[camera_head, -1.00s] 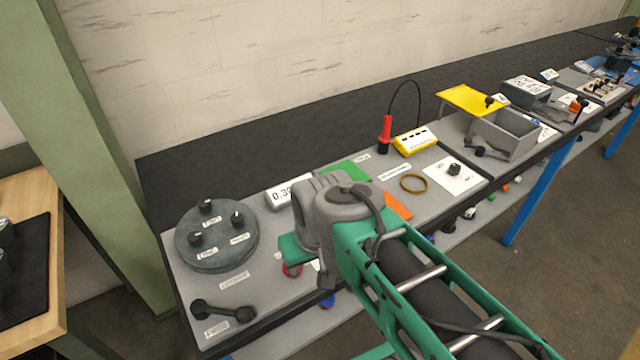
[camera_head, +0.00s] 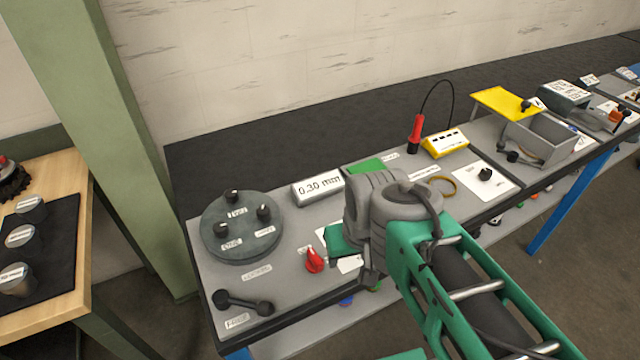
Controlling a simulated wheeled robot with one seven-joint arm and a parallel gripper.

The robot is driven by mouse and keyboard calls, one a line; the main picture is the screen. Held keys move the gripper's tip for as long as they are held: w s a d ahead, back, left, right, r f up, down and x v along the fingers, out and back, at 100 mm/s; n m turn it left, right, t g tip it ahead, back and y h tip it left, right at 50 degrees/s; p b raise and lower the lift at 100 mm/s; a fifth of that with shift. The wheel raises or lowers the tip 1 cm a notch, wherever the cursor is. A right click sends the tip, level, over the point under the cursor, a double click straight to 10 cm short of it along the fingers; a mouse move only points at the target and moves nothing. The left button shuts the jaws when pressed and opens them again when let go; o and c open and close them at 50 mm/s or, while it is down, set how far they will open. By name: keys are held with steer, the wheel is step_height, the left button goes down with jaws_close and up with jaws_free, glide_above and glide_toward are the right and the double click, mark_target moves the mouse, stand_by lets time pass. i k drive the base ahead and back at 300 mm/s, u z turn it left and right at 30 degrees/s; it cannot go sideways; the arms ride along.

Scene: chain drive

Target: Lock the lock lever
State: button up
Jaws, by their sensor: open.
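A black lever (camera_head: 243,302) lies at the front left corner of the grey panel. It looks like the lock lever. It has a round hub at each end, and the left end is by a small label (camera_head: 237,321) that is too small to read surely. My arm, green and grey, reaches in from the lower right over the front edge of the panel. Its grey wrist part is to the right of the lever, well apart from it. My gripper's fingers do not show; the arm hides them or they are out of the picture.
A round dark plate (camera_head: 241,227) with several black knobs is behind the lever. A red knob (camera_head: 314,260) stands right of the lever. A display (camera_head: 317,187) reads 0.30 mm. A wooden table (camera_head: 45,270) and a green post (camera_head: 100,120) are at the left.

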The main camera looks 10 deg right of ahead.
mark_target(221, 299)
steer(key=u, duration=0.5)
steer(key=k, duration=0.25)
steer(key=u, duration=0.6)
